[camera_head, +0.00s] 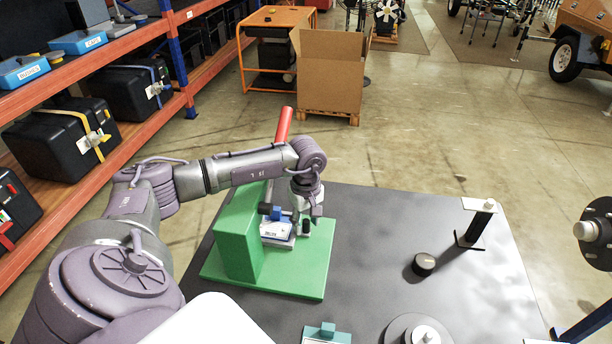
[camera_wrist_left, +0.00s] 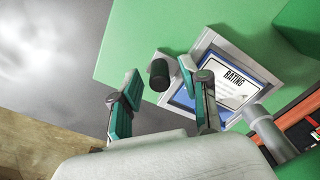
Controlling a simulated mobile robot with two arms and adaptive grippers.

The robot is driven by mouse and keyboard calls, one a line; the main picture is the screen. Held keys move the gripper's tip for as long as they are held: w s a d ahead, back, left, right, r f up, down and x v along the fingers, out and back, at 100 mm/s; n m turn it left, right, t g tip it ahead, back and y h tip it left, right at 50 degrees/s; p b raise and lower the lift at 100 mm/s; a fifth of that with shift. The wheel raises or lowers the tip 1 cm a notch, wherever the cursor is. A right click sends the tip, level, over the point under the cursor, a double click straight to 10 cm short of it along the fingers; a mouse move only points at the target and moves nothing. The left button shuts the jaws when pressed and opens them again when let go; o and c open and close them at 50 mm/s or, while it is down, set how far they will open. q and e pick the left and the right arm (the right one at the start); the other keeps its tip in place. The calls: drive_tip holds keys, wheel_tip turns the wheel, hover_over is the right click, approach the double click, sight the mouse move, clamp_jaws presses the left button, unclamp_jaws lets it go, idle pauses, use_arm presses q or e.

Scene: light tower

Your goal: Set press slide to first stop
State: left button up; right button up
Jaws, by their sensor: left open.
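The green press (camera_head: 238,235) stands on the dark table with its red handle (camera_head: 284,127) raised. On its base sits a metal frame with a white and blue plate (camera_head: 276,230); the left wrist view shows this plate (camera_wrist_left: 235,85) marked "RATING". A black knob (camera_wrist_left: 159,74) sticks up beside the frame, and I cannot tell for sure that it belongs to the slide. My left gripper (camera_head: 304,215) is over the press base. In the left wrist view my left gripper (camera_wrist_left: 160,90) is open, its teal fingers on either side of the knob. My right gripper is not in view.
A shelf with black cases (camera_head: 68,138) stands left.

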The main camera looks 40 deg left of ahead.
use_arm(q)
wheel_tip(320, 180, up, 12)
idle(0.5)
drive_tip(key=shift+f, duration=0.1)
idle(0.4)
